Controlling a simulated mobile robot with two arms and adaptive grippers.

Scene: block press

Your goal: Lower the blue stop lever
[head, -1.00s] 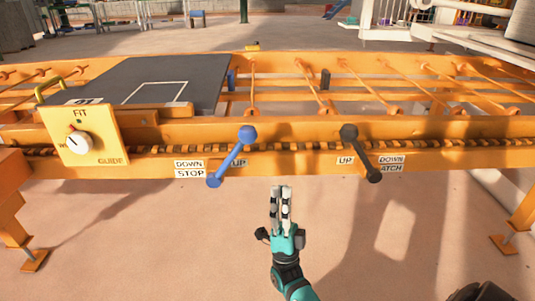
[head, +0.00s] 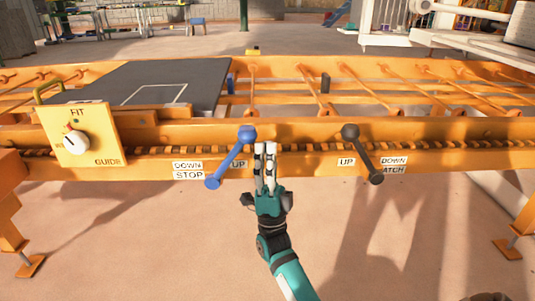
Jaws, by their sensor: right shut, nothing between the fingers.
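The blue stop lever (head: 231,157) is on the front rail of the orange frame, with one round end up at the right and the other down at the left. Labels reading DOWN and STOP (head: 188,170) are at its lower left, and an UP label (head: 238,165) is partly hidden behind it. My right gripper (head: 265,150) is shut and empty, fingers pointing up the picture. It is just right of the lever's upper end; I cannot tell whether they touch. My left gripper is not in view.
A black lever (head: 362,155) with UP and DOWN labels is to the right on the same rail. A yellow guide panel (head: 80,136) with a white dial is at the left. A dark plate (head: 150,85) lies on the frame. Open floor is in front.

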